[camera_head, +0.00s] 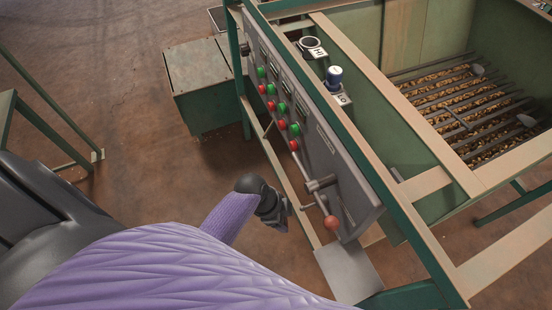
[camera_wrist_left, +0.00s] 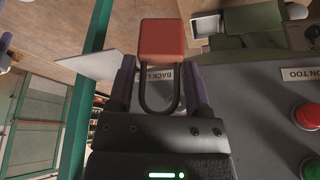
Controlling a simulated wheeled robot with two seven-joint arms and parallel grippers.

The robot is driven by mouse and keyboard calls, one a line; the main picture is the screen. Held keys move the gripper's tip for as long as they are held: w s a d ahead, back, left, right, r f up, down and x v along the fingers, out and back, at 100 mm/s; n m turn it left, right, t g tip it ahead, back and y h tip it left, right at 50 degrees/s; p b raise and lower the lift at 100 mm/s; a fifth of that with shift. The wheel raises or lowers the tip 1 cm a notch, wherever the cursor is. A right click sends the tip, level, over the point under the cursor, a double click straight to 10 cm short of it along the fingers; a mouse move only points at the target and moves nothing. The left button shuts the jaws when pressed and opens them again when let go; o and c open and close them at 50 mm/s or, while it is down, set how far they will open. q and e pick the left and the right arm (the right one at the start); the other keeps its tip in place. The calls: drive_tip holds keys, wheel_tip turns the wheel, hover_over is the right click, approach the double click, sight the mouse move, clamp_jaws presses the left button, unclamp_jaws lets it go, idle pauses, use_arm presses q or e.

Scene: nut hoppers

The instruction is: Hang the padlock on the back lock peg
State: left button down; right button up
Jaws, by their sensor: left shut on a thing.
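In the left wrist view the padlock (camera_wrist_left: 161,40) has a red block body and a dark U-shaped shackle. My left gripper (camera_wrist_left: 160,82) is shut on it, with the shackle between the fingers and the red body beyond the fingertips. A partly covered label reading "BACK L" (camera_wrist_left: 155,74) shows upside down behind the shackle. I cannot make out the back lock peg. My right gripper is not in view.
A green box (camera_head: 205,85) stands on the floor at the back left. Green frame posts surround the panel.

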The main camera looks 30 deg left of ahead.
sight(304, 208)
use_arm(q)
drive_tip(key=w+d+b, duration=0.2)
drive_tip(key=w, duration=0.1)
drive_tip(key=w+d+b, duration=0.1)
drive_tip(key=shift+w+d+f, duration=0.25)
drive_tip(key=shift+d+f, duration=0.05)
drive_tip(key=shift+f, duration=0.05)
drive_tip(key=shift+w+d+f+b, duration=0.35)
drive_tip(key=shift+w+b, duration=0.15)
drive_tip(key=shift+b, duration=0.1)
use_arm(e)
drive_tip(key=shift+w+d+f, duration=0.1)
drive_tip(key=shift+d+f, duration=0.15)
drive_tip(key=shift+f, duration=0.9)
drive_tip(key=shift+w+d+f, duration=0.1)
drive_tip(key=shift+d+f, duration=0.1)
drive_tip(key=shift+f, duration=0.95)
use_arm(q)
unclamp_jaws()
